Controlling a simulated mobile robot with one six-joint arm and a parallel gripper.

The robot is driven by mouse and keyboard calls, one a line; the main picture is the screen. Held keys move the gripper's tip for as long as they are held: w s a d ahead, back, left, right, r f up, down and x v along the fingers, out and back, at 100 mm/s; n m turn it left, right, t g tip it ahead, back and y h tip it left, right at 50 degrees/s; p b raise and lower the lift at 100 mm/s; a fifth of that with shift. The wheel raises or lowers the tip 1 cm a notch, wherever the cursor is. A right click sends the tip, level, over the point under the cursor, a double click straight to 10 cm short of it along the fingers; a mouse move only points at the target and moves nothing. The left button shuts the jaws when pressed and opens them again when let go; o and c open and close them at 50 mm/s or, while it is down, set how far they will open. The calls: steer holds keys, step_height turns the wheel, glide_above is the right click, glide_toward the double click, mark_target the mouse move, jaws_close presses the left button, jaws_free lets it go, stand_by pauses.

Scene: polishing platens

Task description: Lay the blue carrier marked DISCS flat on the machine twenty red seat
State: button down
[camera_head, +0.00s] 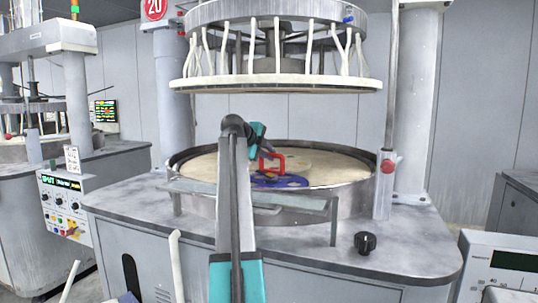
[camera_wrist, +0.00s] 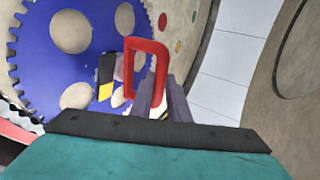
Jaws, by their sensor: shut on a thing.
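The blue carrier (camera_head: 283,182) is a toothed disc with round holes, low over the beige platen of the machine marked 20. It fills the left of the wrist view (camera_wrist: 88,52). A red loop handle (camera_head: 281,157) stands up from it and also shows in the wrist view (camera_wrist: 132,48). My gripper (camera_wrist: 158,95) is shut on the handle's near side. In the head view my gripper (camera_head: 265,153) is partly hidden by my arm. I cannot tell whether the carrier touches the platen. No DISCS lettering is readable. A red dot (camera_wrist: 162,20) shows beside the carrier.
The platen (camera_head: 335,168) sits inside a raised metal rim (camera_head: 352,192). The upper plate (camera_head: 275,83) hangs above with clear space between. Green dot (camera_wrist: 178,46) lies near the red one. A black knob (camera_head: 365,242) sits on the front table. A column (camera_head: 415,100) stands right.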

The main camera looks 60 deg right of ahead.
stand_by(0.8)
steer(key=c, duration=1.6)
jaws_free()
steer(key=shift+f, duration=0.35)
steer(key=v, duration=1.4)
steer(key=shift+r, duration=0.2)
steer(key=shift+d, duration=0.1)
